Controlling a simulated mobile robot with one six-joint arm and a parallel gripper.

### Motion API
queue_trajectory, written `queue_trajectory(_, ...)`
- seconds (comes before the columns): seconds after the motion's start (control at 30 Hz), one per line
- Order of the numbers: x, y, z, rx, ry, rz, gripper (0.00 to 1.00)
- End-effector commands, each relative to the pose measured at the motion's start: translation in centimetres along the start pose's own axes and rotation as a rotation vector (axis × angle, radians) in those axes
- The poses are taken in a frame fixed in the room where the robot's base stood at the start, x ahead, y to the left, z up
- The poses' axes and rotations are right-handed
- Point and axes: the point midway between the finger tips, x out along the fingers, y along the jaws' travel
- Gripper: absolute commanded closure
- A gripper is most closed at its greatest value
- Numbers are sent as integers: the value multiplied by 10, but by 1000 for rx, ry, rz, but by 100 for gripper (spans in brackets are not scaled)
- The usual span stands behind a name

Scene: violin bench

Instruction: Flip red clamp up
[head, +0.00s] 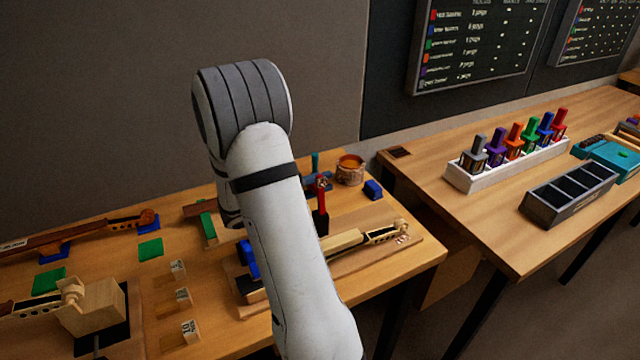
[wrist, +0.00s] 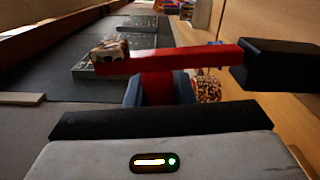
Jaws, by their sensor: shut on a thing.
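The red clamp (head: 321,195) stands roughly upright near the back of the near bench, with a black lower part, partly beside my arm. In the wrist view its red bar (wrist: 200,56) runs across the picture, with a black block (wrist: 280,65) at its right end and a speckled tip at its left end. My gripper (wrist: 160,90) is shut on the red clamp, its blue-grey fingers on either side of a red part under the bar. In the head view my arm hides the gripper.
A violin neck (head: 385,232) lies on a board right of my arm. A jar (head: 350,170) and a blue block (head: 373,190) stand behind the clamp. Small tagged blocks (head: 183,297) are left of my arm. A second bench with bottles (head: 515,140) is at right.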

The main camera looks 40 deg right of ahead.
Motion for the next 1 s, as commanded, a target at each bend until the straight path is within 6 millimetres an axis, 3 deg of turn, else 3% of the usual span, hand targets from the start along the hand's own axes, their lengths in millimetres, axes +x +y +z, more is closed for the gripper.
queue_trajectory(0.5, 0, -4, -5, -108, -1, 0, 100)
queue_trajectory(0.53, 0, -4, -5, -108, -1, 0, 76)
queue_trajectory(0.77, 1, -4, -5, -107, -1, 0, 57)
queue_trajectory(1.0, 0, -4, -5, -106, -1, 0, 56)
